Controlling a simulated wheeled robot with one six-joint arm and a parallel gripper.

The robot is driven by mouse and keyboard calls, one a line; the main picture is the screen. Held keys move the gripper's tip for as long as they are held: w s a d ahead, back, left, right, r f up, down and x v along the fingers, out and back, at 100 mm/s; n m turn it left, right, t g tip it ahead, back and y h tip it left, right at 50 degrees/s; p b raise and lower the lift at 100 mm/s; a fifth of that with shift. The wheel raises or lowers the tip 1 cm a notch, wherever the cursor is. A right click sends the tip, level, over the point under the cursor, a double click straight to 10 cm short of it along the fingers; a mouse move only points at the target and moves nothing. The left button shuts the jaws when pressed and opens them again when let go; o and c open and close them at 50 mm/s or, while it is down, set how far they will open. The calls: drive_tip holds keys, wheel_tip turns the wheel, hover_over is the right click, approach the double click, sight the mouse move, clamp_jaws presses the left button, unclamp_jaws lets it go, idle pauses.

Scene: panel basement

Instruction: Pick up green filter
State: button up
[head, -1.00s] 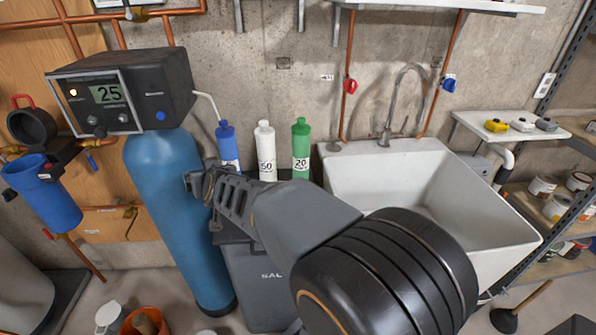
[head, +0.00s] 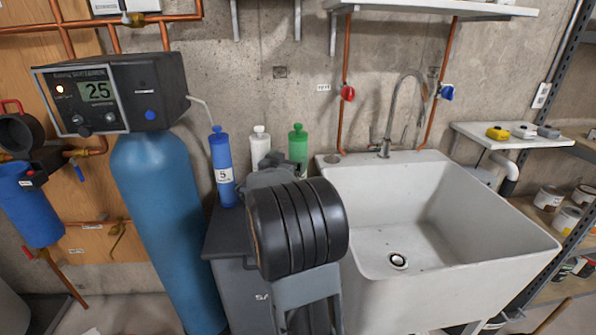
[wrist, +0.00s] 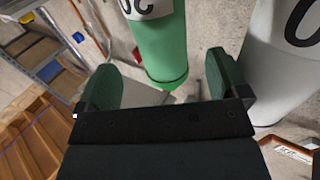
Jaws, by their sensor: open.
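The green filter (head: 298,148) stands upright at the right end of a row of filters by the wall. In the head view its lower part is hidden behind my arm. In the wrist view the green filter (wrist: 160,45) appears upside down, with part of its number label at the top edge. My gripper (wrist: 163,72) is open, its two dark green fingers apart on either side of the filter's near end in the picture. Nothing is held. I cannot tell how deep the filter lies between the fingers. In the head view my arm hides the fingers.
A white filter (head: 260,147) stands close beside the green one; it also shows in the wrist view (wrist: 283,60). A blue filter (head: 222,165) stands farther left. A blue tank (head: 160,220) is at left, a white sink (head: 440,265) at right.

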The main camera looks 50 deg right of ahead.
sight(298, 151)
drive_tip(key=shift+b+x, duration=0.35)
drive_tip(key=shift+x, duration=3.15)
drive_tip(key=shift+w+a, duration=0.1)
drive_tip(key=c, duration=1.5)
